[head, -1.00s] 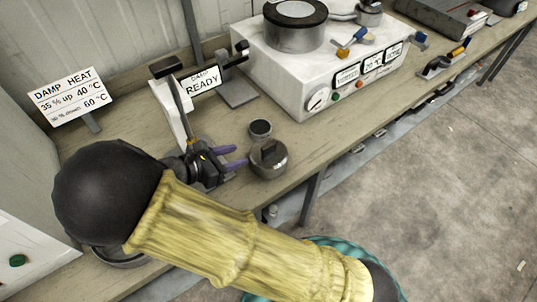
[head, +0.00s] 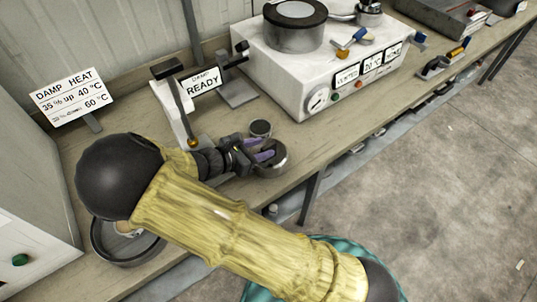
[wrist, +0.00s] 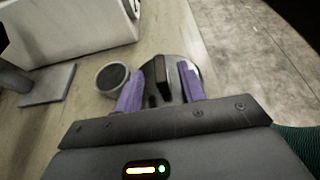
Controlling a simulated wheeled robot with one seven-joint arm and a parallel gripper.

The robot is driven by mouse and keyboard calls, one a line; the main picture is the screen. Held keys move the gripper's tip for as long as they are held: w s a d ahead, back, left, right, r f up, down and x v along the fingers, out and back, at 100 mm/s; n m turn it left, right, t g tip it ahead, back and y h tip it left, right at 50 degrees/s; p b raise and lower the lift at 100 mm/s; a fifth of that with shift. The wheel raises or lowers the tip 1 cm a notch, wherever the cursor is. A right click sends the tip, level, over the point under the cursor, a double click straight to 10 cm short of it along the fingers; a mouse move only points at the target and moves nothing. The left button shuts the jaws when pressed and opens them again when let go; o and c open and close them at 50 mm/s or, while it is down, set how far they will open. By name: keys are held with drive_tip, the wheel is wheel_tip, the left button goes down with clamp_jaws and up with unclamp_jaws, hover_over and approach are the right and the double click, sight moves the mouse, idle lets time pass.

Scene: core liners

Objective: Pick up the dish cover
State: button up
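The dish cover (head: 274,170) is a round grey metal lid on the bench, with a dark upright grip on top. In the wrist view its rim (wrist: 198,66) shows behind my fingers, and the dark grip (wrist: 157,78) stands between them. My gripper (head: 264,151) is over the cover in the head view and partly hides it. In the wrist view its purple fingers (wrist: 162,84) are apart, one on each side of the grip, with gaps visible. I cannot tell how far down they reach.
A small round dish (head: 260,128) with dark contents stands close behind the cover; it shows left of my fingers in the wrist view (wrist: 114,77). A white instrument box (head: 300,75) and a READY stand (head: 182,105) are behind. The bench front edge is near.

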sight(267, 146)
drive_tip(key=x, duration=0.3)
drive_tip(key=shift+w+d+f, duration=0.15)
drive_tip(key=shift+w+d, duration=0.05)
clamp_jaws()
